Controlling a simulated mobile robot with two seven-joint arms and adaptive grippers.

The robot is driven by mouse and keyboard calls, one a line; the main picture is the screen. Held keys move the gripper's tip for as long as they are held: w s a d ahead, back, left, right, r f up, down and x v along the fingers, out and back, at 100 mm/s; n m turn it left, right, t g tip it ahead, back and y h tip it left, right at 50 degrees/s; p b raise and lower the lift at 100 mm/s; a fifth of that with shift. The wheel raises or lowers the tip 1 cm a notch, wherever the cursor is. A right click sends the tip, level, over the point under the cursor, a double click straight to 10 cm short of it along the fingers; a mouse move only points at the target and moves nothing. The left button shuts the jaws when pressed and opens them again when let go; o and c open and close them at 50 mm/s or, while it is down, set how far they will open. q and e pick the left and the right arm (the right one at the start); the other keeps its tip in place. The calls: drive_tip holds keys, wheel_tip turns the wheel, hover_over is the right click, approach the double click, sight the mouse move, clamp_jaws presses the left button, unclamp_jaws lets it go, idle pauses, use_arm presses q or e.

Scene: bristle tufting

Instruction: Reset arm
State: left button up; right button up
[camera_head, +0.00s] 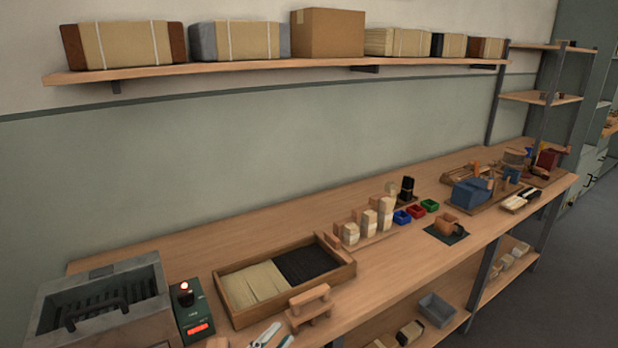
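I cannot make out either of my grippers or arms in the head view. The long wooden workbench (210,237) runs from the lower left to the right. A wooden tray (232,318) on it holds pale bristle bundles (254,284) on its left side and black bristles (301,264) on its right. Left of the tray stands a dark control box (194,318) with a red button and a lit red display. A grey metal basin (146,282) with a dark handle fills the bench's left end.
A small wooden stand (309,305) and a green-handled tool (266,336) lie at the front edge. Pale blocks (369,222), small coloured bins (416,211) and a blue machine (469,192) stand farther right. A wall shelf (215,66) holds boxes. The bench's back strip is clear.

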use_arm(q)
drive_tip(key=s+a+f+n+g+y, duration=0.1)
drive_tip(key=s+a+f+n+y, duration=0.2)
drive_tip(key=f, duration=0.5)
drive_tip(key=s+a+f+n+g+y, duration=0.2)
drive_tip(key=s+a+f+n+y, duration=0.1)
drive_tip(key=s+a+f, duration=0.3)
drive_tip(key=s+a+f+n+g+y, duration=0.2)
drive_tip(key=s+a+f+n, duration=0.2)
drive_tip(key=f, duration=0.6)
drive_tip(key=shift+s+a+f+n+y, duration=0.25)
drive_tip(key=shift+s+n+y, duration=0.15)
drive_tip(key=shift+s+n, duration=0.15)
